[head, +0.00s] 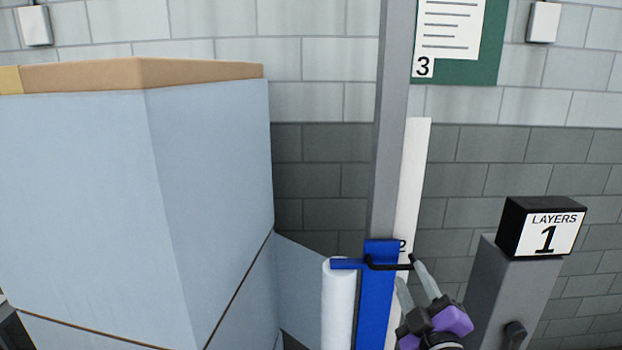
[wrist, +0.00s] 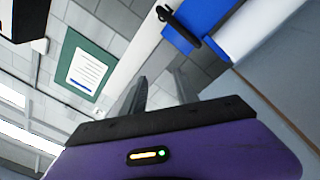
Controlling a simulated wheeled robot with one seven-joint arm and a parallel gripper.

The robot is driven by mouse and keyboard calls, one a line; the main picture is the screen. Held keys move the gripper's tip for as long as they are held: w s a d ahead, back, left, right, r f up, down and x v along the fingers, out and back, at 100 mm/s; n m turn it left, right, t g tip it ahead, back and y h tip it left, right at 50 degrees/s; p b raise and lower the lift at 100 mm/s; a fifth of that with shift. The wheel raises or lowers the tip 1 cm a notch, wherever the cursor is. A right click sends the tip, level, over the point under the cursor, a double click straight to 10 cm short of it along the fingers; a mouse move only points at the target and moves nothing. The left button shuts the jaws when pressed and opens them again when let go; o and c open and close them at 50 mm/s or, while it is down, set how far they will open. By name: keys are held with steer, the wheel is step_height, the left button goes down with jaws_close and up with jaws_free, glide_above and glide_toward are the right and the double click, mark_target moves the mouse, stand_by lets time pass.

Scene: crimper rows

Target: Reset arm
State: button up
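My gripper (head: 408,271) is at the lower right of centre in the head view, with a purple body and two grey fingers. The fingers stand apart with nothing seen between them; they also show in the wrist view (wrist: 160,84). A blue carriage (head: 378,305) sits on a grey upright post (head: 390,120). It has a black bar handle (head: 388,266) close to my fingertips in the head view. In the wrist view the handle (wrist: 180,28) lies beyond the fingertips, apart from them. A white roll (head: 338,300) hangs under the carriage's blue arm.
A large blue-grey box stack (head: 210,180) with a tan top fills the left. A grey pedestal (head: 515,300) with a black "LAYERS 1" block (head: 542,228) stands at right. A green board (head: 490,60) with a sheet numbered 3 is on the brick wall behind.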

steer(key=s+f+m+g, duration=0.1)
steer(key=s+f+m, duration=0.2)
steer(key=s, duration=1.2)
steer(key=s+f+m+g+b, duration=0.1)
steer(key=s+f+m, duration=0.3)
steer(key=s, duration=1.2)
steer(key=s+f+m+g, duration=0.2)
steer(key=s+f, duration=0.5)
steer(key=s, duration=0.9)
steer(key=shift+d+f+m, duration=0.3)
steer(key=shift+m, duration=0.4)
